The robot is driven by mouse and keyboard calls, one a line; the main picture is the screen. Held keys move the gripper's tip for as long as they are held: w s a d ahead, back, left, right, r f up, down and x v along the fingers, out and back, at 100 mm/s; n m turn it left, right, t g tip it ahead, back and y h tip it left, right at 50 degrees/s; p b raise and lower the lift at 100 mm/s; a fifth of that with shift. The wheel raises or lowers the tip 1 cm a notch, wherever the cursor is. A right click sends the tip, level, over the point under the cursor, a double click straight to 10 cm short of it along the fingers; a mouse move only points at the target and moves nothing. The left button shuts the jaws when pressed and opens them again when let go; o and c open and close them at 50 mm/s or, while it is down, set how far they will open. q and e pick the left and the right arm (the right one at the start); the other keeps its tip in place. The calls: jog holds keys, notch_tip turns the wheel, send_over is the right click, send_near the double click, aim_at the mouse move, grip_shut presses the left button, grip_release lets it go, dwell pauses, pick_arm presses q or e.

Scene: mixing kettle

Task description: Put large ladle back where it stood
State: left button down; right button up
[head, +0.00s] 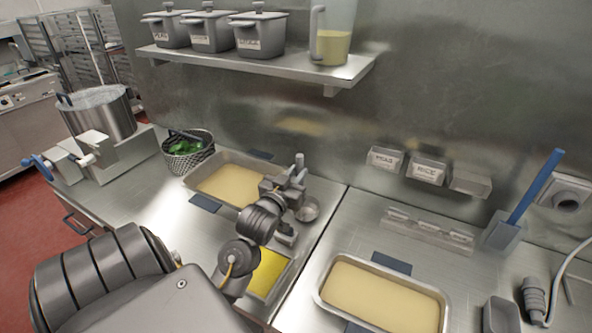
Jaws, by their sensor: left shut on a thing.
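The large ladle shows as a small metal bowl (308,211) just right of my left gripper, with a short upright grey piece above the jaws that looks like its handle. My left gripper (290,187) is shut on the ladle over the right end of the back tray (197,165). My own wrist and fingers hide much of the handle. I cannot tell whether the bowl touches the counter or hangs above it. My right gripper is out of view.
A yellow board or tray (266,272) lies under my left forearm. A second cream-filled tray (330,302) is at front right. A basket of greens (187,158) and a large pot (103,115) stand left. A shelf (240,62) with lidded pots hangs above. A blue-handled scraper (535,187) leans right.

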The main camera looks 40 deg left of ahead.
pick_arm(q)
jog(key=shift+f, duration=0.3)
dwell(0.5)
jog(key=c, duration=0.7)
grip_release()
jog(key=shift+c, duration=0.2)
jog(key=p+v, duration=0.1)
jog(key=v, duration=0.7)
jog(key=shift+p, duration=0.35)
dwell(0.5)
